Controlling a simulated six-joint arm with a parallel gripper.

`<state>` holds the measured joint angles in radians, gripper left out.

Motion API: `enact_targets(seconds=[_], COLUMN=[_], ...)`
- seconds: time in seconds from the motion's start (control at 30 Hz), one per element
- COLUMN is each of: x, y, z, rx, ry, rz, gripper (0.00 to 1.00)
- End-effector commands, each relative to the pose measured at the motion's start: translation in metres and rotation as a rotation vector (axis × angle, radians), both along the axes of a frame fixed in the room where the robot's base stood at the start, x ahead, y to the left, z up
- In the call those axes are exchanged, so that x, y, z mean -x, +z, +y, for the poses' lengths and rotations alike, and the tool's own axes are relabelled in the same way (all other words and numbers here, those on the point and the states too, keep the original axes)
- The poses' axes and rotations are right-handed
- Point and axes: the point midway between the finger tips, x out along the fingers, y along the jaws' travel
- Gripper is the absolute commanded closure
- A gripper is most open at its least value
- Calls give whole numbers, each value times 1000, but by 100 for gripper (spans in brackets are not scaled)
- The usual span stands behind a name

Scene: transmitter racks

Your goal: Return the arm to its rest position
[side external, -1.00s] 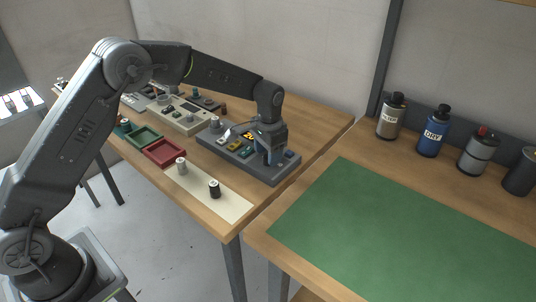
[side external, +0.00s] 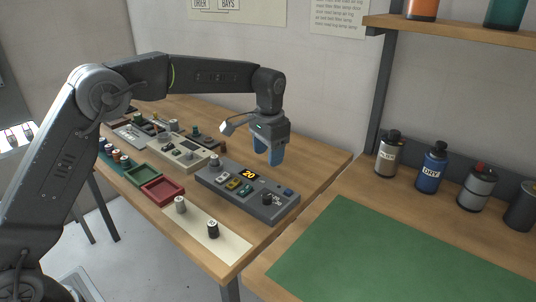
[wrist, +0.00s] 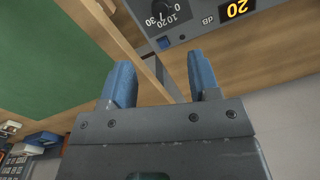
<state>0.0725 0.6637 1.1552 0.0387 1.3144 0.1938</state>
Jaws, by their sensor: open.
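My gripper (side external: 268,152) hangs above the back edge of the wooden table (side external: 325,160), past the grey rack unit. Its two blue fingers are apart with nothing between them, as the wrist view also shows (wrist: 162,85). The grey unit (side external: 225,184) lies on the table below and in front of the gripper, with a yellow "20" display, coloured buttons and a black knob (side external: 267,198). The knob's dial shows partly at the top of the wrist view (wrist: 165,15). The gripper touches nothing.
A beige unit (side external: 172,156), a green tray (side external: 139,173) and a red tray (side external: 162,189) stand to the left. A white (side external: 180,205) and a black knob (side external: 212,229) stand on a pale strip. Several bottles and a green mat (side external: 385,250) are on the right bench.

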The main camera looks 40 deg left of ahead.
Motion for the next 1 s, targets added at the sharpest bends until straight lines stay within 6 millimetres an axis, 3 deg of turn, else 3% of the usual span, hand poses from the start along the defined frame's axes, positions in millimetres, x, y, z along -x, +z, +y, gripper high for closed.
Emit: enact_targets(seconds=[0.17,0.37,0.5,0.7,0.87,1.0], x=[4,43,89,162,221,269], y=[6,49,81,106,108,97], z=[1,8,15,22,27,30], rx=[2,13,26,46,63,80], ry=[5,40,78,131,173,210], rz=[-10,-79,-148,-247,-326,-392], gripper=[44,44,44,44,44,44])
